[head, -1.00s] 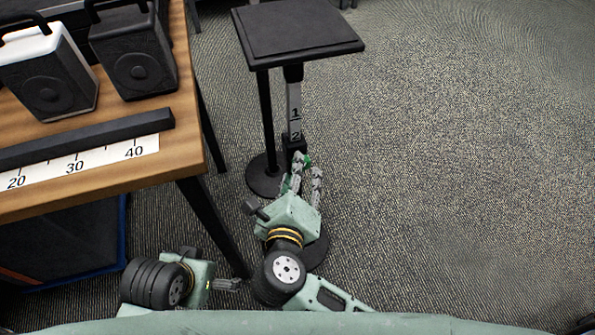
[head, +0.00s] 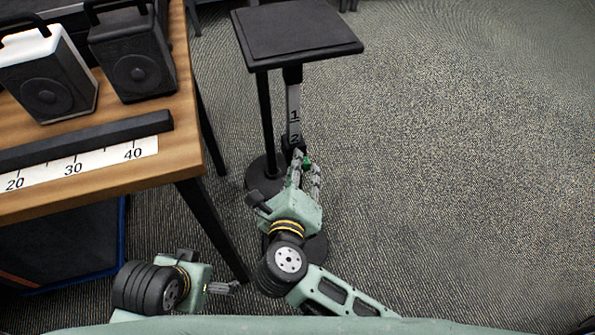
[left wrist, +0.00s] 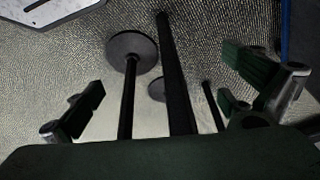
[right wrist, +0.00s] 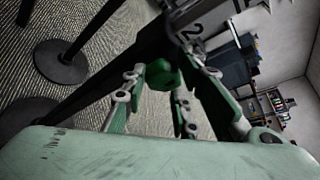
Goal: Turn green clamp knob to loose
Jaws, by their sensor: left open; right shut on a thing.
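The green clamp knob (right wrist: 163,76) is on the pole of a black stand, just below the numbered scale (right wrist: 192,30). In the head view the knob (head: 306,163) shows small between the fingertips of my right gripper (head: 305,170). My right gripper (right wrist: 158,95) is shut on the knob, with fingers on both sides of it. My left gripper (head: 226,288) is low at the front, left of my right arm. In the left wrist view my left gripper (left wrist: 172,105) is open with nothing between its fingers.
The stand carries a flat black top (head: 297,30) above the scale. Black poles on round bases (left wrist: 132,52) stand ahead of my left gripper. Carpet at right is clear.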

